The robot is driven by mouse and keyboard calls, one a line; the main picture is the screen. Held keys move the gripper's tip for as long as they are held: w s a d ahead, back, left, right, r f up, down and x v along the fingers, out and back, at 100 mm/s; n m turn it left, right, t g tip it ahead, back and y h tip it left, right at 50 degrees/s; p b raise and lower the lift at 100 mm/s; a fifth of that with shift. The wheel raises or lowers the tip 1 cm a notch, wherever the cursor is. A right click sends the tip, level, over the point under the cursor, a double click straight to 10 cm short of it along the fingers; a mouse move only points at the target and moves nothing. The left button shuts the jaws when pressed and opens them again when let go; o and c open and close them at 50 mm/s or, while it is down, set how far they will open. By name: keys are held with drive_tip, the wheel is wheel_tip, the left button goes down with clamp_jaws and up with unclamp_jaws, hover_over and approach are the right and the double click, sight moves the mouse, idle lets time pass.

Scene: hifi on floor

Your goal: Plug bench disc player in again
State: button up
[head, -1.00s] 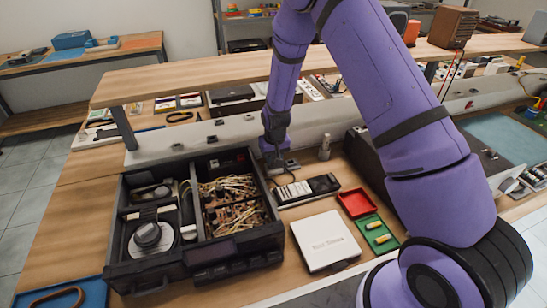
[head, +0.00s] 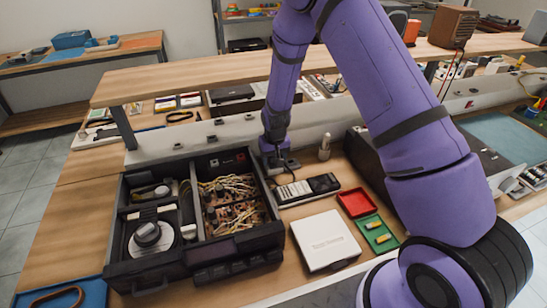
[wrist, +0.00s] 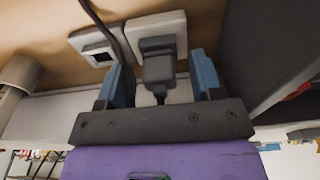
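The bench disc player (head: 197,252) sits on the bench with its top open, showing a disc mechanism and wiring. A black plug (wrist: 158,70) is at the right socket of a pale socket plate (wrist: 137,28) in the wrist view; I cannot tell how deep it sits. The left socket (wrist: 98,53) is empty. My gripper (wrist: 164,80) has its two blue fingers on either side of the plug, with visible gaps to it. In the head view my gripper (head: 275,157) is over the back of the bench, mostly hidden by my arm. A dark cord (wrist: 103,25) passes near the left finger.
A dark handheld meter (head: 308,189), a white box (head: 325,241), and red (head: 356,203) and green (head: 376,235) trays stand right of the player. A small bottle (head: 324,148) and a dark case (head: 366,165) are near the socket. A raised shelf (head: 200,82) runs behind.

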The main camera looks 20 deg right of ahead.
drive_tip(key=shift+r, duration=0.1)
wheel_tip(320, 180, up, 16)
drive_tip(key=s, duration=0.1)
drive_tip(key=shift+s+f, duration=0.15)
drive_tip(key=shift+f, duration=0.05)
idle(1.2)
idle(2.2)
